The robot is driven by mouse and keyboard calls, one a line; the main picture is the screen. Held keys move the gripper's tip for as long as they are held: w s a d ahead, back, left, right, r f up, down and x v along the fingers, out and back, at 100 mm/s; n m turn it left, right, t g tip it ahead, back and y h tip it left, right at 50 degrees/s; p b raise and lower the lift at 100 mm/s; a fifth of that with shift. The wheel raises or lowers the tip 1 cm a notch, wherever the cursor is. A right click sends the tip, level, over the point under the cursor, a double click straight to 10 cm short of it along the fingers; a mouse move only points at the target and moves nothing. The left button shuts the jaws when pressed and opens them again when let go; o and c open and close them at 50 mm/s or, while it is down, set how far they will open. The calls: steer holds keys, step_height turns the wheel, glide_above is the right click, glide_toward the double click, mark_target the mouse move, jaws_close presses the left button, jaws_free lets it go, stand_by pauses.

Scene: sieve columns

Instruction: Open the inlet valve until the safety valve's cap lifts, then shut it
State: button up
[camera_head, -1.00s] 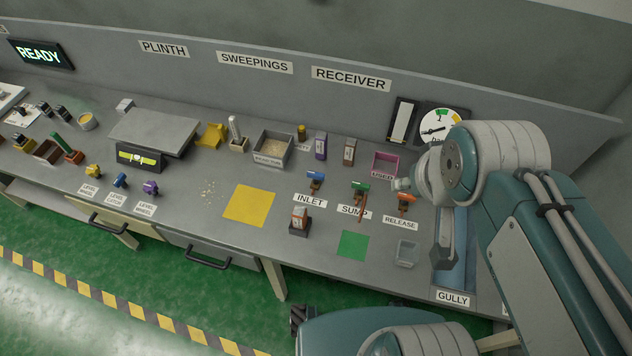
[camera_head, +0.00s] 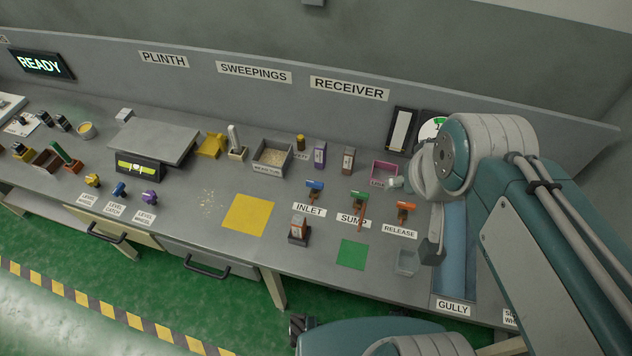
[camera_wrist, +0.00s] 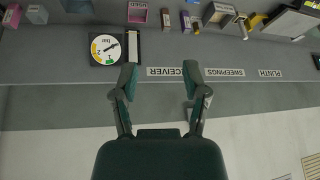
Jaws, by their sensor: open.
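The inlet valve's blue handle (camera_head: 315,186) stands behind the INLET label on the bench. To its right are the green sump handle (camera_head: 359,199) and the orange release handle (camera_head: 405,211). A round gauge (camera_head: 430,127) on the back panel is half hidden by my arm; its full dial shows upside down in the wrist view (camera_wrist: 106,47). I cannot pick out the safety valve's cap. My gripper (camera_wrist: 160,76) is open and empty, its fingers spread toward the back panel. In the head view its dark finger shows right of the release handle, apart from the valves.
A pink-rimmed bin (camera_head: 385,169) stands behind the valves. A clear tray (camera_head: 407,262) and the blue gully (camera_head: 453,270) lie at right. Yellow (camera_head: 248,213) and green (camera_head: 352,254) patches are bare.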

steer(key=w+a+f+m+g+y, duration=0.1)
steer(key=w+a+f+m+y, duration=0.15)
steer(key=w+m, duration=0.45)
steer(key=m+g+y, duration=0.2)
steer(key=m+g, duration=0.1)
steer(key=m, duration=1.1)
glide_above(318, 183)
steer(key=s+d, duration=0.1)
steer(key=d, duration=0.3)
step_height(318, 183, down, 27)
steer(key=shift+h, duration=0.25)
steer(key=x, duration=1.1)
steer(key=shift+s+f, duration=0.15)
steer(key=shift+f, duration=0.1)
jaws_close()
